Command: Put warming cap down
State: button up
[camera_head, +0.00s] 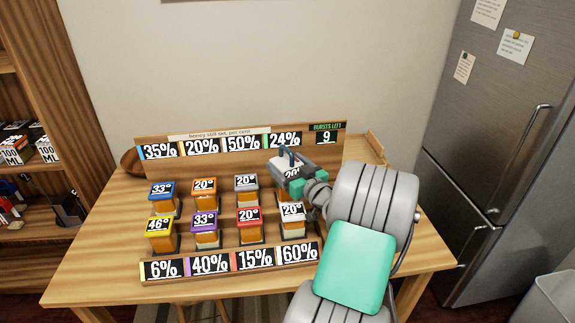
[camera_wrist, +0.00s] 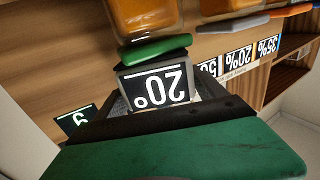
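No separate warming cap can be made out for certain. My gripper (camera_head: 294,178) is at the right end of the back row of jars, over the green-lidded jar. A grey block with dark upright pieces shows at its end; I cannot tell whether this is the cap or part of the gripper. In the wrist view, the green lid (camera_wrist: 155,50) and its upside-down 20° display (camera_wrist: 158,90) lie close in front of my gripper.
Other honey jars stand in two rows, including a yellow-lidded one (camera_head: 160,234) and a white-lidded one (camera_head: 292,220). A percent board (camera_head: 230,165) stands behind; a percent strip (camera_head: 230,268) lies in front. A fridge (camera_head: 500,130) stands at right.

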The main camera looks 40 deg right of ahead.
jog(key=shift+o, duration=1.2)
jog(key=shift+r, duration=0.15)
jog(key=shift+s, duration=0.2)
jog(key=s+a+b, duration=0.1)
jog(key=s+a, duration=0.1)
jog(key=s, duration=0.9)
jog(key=shift+s+b, duration=0.25)
jog(key=shift+b, duration=0.05)
